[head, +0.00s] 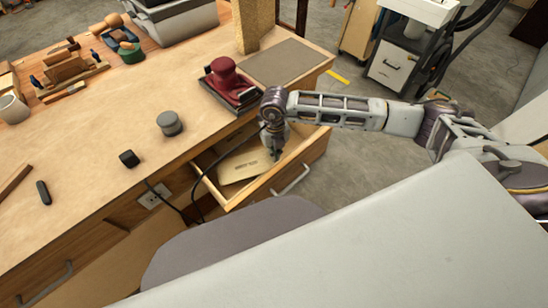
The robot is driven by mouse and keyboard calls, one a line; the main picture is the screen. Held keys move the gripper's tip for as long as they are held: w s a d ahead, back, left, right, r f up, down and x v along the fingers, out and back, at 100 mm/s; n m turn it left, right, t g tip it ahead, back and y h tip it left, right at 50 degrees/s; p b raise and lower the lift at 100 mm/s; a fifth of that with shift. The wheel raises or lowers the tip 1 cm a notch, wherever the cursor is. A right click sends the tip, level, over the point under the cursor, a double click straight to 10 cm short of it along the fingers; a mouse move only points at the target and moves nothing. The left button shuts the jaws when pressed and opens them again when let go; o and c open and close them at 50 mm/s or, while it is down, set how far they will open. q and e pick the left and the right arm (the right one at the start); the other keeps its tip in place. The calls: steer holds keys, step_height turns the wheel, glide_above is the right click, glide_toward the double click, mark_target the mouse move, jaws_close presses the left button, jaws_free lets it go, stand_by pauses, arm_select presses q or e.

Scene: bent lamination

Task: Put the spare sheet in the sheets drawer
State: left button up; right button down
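An open drawer (208,186) juts from the front of the wooden workbench. A flat tan piece with small dark marking (240,167) lies in it; I cannot tell whether it is a sheet or a packet. A flat grey-brown sheet or mat (287,62) lies on the bench's right end. My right arm comes in from the right, and its gripper (274,152) points down at the drawer, close to the right end of the tan piece. The fingers are small and dark, so their opening and any contact are unclear. My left gripper is not in view.
A dark red sander-like tool (228,82) stands on the bench behind the drawer. A grey round knob (169,123) and a small black block (129,158) lie left of it. Black cables (197,196) hang by the drawer's left side. The bench middle is mostly clear.

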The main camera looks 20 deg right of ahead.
steer(key=shift+f, duration=1.9)
steer(key=shift+f, duration=0.1)
steer(key=c, duration=1.6)
jaws_free()
steer(key=shift+c, duration=0.2)
step_height(320, 180, up, 12)
steer(key=shift+d, duration=0.1)
